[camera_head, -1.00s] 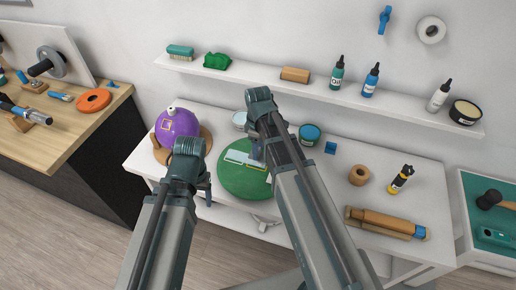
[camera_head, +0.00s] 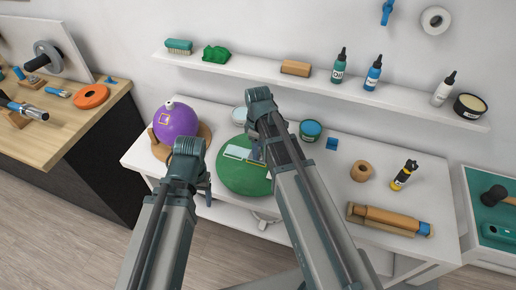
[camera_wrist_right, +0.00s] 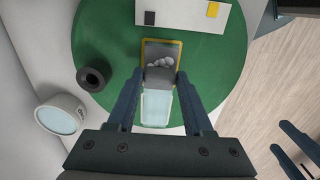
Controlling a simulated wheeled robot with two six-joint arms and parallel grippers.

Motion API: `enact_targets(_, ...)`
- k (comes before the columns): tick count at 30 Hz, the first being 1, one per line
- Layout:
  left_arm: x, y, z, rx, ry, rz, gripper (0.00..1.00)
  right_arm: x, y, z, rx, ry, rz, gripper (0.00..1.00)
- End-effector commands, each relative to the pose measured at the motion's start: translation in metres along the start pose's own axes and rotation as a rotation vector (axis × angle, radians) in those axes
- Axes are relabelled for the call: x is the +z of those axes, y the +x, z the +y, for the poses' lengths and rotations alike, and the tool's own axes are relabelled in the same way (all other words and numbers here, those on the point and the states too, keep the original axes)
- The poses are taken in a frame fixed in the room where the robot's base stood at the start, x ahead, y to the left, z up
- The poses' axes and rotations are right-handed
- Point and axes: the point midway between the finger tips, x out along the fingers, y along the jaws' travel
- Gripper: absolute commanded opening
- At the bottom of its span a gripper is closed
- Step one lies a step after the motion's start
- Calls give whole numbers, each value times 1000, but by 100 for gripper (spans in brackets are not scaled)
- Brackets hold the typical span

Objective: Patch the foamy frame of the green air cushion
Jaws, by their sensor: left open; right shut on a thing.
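The green air cushion (camera_head: 240,178) is a flat round disc on the white table, partly behind my right arm. In the right wrist view the cushion (camera_wrist_right: 100,35) carries a yellow-edged frame (camera_wrist_right: 161,43) around a dark area with whitish foam blobs (camera_wrist_right: 160,60). My right gripper (camera_wrist_right: 160,82) is over this frame, its fingers shut on a small grey piece (camera_wrist_right: 160,77). A pale blue rectangle (camera_wrist_right: 157,107) shows between the fingers; I cannot tell whether it is joined to that piece. My left gripper (camera_head: 205,190) is open and empty in front of the table, left of the cushion.
A white strip (camera_wrist_right: 190,16) with a black and a yellow mark lies on the cushion.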

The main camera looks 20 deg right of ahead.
Motion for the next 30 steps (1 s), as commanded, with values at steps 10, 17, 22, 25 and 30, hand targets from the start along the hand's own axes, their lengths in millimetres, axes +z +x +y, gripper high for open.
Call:
enact_targets(10, 0, 0, 0, 0, 0, 0, 68, 0, 0, 0, 0, 0, 0, 53)
enact_targets(17, 0, 0, 0, 0, 0, 0, 68, 0, 0, 0, 0, 0, 0, 86)
enact_targets(22, 0, 0, 0, 0, 0, 0, 68, 0, 0, 0, 0, 0, 0, 86)
enact_targets(25, 0, 0, 0, 0, 0, 0, 68, 0, 0, 0, 0, 0, 0, 86)
enact_targets(30, 0, -6, -1, 0, 0, 0, 68, 0, -6, 0, 0, 0, 0, 86)
